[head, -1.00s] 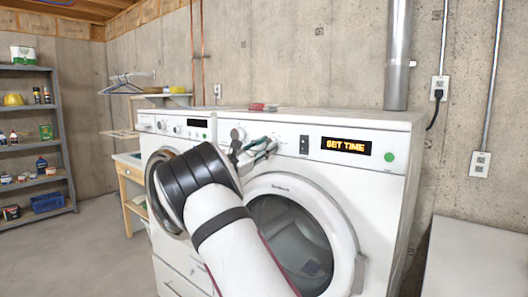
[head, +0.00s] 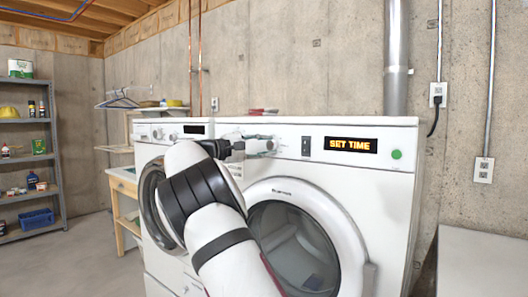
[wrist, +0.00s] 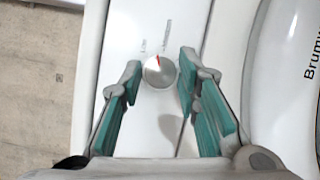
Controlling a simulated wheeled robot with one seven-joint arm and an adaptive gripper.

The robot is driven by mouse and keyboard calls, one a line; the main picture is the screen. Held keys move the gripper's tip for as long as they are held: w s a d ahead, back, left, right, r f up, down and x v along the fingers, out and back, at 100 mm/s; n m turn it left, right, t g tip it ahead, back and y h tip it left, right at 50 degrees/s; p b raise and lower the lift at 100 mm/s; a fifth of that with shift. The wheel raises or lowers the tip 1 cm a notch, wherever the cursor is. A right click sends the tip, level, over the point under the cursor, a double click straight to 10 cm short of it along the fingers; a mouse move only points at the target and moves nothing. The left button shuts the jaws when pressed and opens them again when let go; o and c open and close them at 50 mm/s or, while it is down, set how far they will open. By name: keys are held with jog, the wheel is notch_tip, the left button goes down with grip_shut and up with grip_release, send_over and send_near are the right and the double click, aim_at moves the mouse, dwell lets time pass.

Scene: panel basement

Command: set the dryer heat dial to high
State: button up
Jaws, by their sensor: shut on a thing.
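The dryer (head: 395,190) is the right-hand white machine, with a lit display (head: 350,145) reading "SET TIME". My gripper (head: 268,147) is at the left part of its control panel and hides the dial in the head view. The pointer points up and slightly left in that view. Small labels stand beside the dial, too small to read surely.
The dryer door (head: 297,240) is closed below the panel. A green button (head: 397,154) is at the panel's right end. The washer-like machine (head: 150,155) stands to the left. A metal pipe (head: 397,60) runs up behind. A shelf (head: 30,150) stands far left.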

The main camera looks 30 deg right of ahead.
jog(key=m+y, duration=0.1)
jog(key=m, duration=0.2)
jog(key=shift+y, duration=0.3)
jog(key=m+t+y+b, duration=0.1)
jog(key=m, duration=0.2)
jog(key=shift+s, duration=0.1)
jog(key=m+t+y+b, duration=0.1)
jog(key=m, duration=0.1)
jog(key=m+t+y+b, duration=0.1)
jog(key=m+b, duration=0.1)
jog(key=shift+s+d+r+b, duration=0.1)
jog(key=shift+s+b, duration=0.05)
jog(key=shift+b, duration=0.15)
jog(key=shift+m, duration=0.3)
jog(key=o, duration=1.2)
jog(key=shift+c, duration=0.2)
jog(key=shift+r, duration=0.1)
